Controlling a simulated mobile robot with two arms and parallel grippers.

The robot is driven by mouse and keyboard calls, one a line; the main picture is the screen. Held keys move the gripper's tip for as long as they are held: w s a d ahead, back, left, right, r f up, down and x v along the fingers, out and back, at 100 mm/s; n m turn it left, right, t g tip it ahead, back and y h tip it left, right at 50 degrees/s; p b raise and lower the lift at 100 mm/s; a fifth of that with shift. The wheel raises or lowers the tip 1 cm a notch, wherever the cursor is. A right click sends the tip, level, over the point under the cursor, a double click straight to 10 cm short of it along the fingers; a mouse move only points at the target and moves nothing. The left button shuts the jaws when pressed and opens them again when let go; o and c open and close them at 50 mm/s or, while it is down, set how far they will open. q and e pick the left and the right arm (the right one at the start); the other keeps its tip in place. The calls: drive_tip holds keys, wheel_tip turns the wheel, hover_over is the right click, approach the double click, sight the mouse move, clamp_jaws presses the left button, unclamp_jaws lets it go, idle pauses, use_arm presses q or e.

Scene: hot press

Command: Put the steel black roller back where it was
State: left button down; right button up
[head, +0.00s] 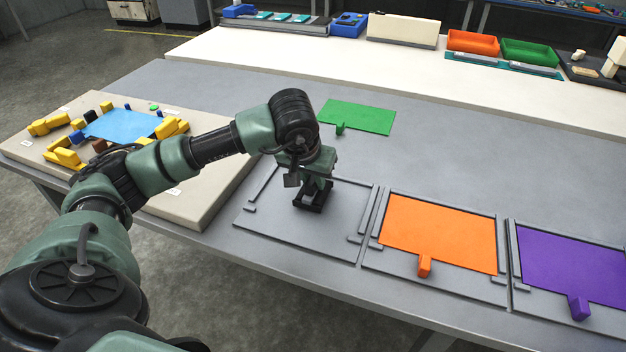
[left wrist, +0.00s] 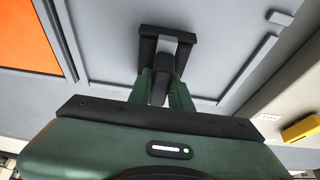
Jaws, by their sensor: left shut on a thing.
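My left gripper (head: 314,183) points down over the empty grey tray (head: 270,225) left of the orange sheet. It is shut on the steel black roller (head: 312,198), whose black frame shows just below the fingers. In the left wrist view the roller (left wrist: 147,47) shows as a black frame around a grey steel part, its handle between my green fingers (left wrist: 160,90). The roller is at or just above the tray surface; I cannot tell whether it touches. My right gripper is not in view.
An orange sheet (head: 440,232) and a purple sheet (head: 575,265) lie on trays to the right. A green sheet (head: 358,116) lies behind. A beige board (head: 212,190) with a blue sheet (head: 120,125) and several yellow blocks is at left.

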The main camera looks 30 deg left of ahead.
use_arm(q)
drive_tip(key=c, duration=1.3)
unclamp_jaws()
drive_tip(key=shift+s+f, duration=0.3)
drive_tip(key=shift+f, duration=0.3)
drive_tip(key=shift+d+r+p, duration=0.1)
drive_tip(key=shift+r+p, duration=0.25)
drive_tip(key=shift+p, duration=0.1)
drive_tip(key=shift+w+r+p, duration=0.1)
drive_tip(key=shift+r+p, duration=0.4)
drive_tip(key=shift+p, duration=0.05)
drive_tip(key=b+v, duration=0.1)
drive_tip(key=v, duration=1.1)
drive_tip(key=shift+w, duration=0.2)
